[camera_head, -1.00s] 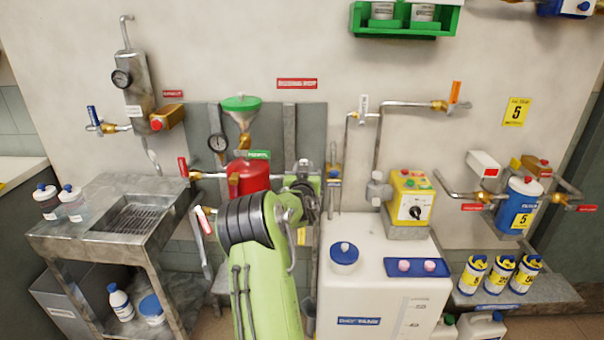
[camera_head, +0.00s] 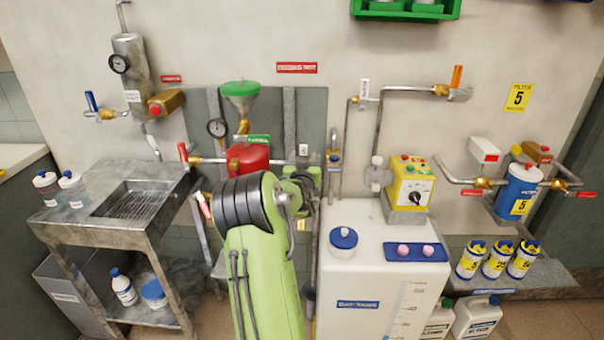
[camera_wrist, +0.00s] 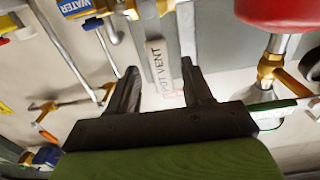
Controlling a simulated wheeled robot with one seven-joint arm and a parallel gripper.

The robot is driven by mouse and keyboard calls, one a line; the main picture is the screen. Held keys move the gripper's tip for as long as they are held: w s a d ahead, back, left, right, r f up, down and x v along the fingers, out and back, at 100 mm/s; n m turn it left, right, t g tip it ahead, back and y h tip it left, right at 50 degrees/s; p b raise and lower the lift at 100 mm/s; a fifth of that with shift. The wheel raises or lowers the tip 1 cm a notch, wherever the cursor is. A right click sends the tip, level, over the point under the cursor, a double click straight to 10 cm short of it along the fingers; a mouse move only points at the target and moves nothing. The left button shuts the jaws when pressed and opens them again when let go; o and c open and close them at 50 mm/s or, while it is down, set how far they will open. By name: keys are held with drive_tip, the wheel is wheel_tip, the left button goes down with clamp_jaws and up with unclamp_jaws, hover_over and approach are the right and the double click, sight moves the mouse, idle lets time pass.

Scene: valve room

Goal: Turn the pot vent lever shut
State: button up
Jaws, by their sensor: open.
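The pot vent lever is a pale, flat handle marked POT VENT (camera_wrist: 157,65) in the wrist view. It runs from a brass valve (camera_wrist: 152,8) at the top of that picture. My gripper (camera_wrist: 160,70) is open, with one finger on each side of the lever; I cannot tell whether either finger touches it. In the head view a small pale tag (camera_head: 303,149), likely the lever, shows just above my wrist. My arm hides the valve and my fingers there. The red dosing pot (camera_head: 247,158) is left of my wrist and also shows in the wrist view (camera_wrist: 280,10).
A green funnel (camera_head: 240,90) stands above the pot. A red-handled valve (camera_head: 184,155) is to the left. A white tank (camera_head: 375,265) stands right of my arm. The wall above is open.

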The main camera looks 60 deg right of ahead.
drive_tip(key=v, duration=1.3)
drive_tip(key=shift+a, duration=0.1)
drive_tip(key=w+a+n+t+y, duration=0.1)
drive_tip(key=w+a+n+y, duration=0.3)
drive_tip(key=a, duration=0.8)
drive_tip(key=w+a+n+t+y, duration=0.1)
drive_tip(key=w+a+y, duration=0.5)
drive_tip(key=a, duration=0.6)
drive_tip(key=s+a+n+g+y, duration=0.2)
drive_tip(key=s+a+n+y, duration=0.15)
drive_tip(key=s+a, duration=0.55)
drive_tip(key=s+a+n+g+y, duration=0.1)
drive_tip(key=s+a+n+y, duration=0.2)
drive_tip(key=s+a+n, duration=0.55)
wheel_tip(320, 180, up, 14)
drive_tip(key=w+a+m+p, duration=0.1)
drive_tip(key=a+m+p, duration=0.1)
drive_tip(key=p, duration=1.2)
drive_tip(key=shift+w+a+m+p, duration=0.3)
drive_tip(key=shift+w+a+m, duration=0.1)
drive_tip(key=shift+m, duration=0.3)
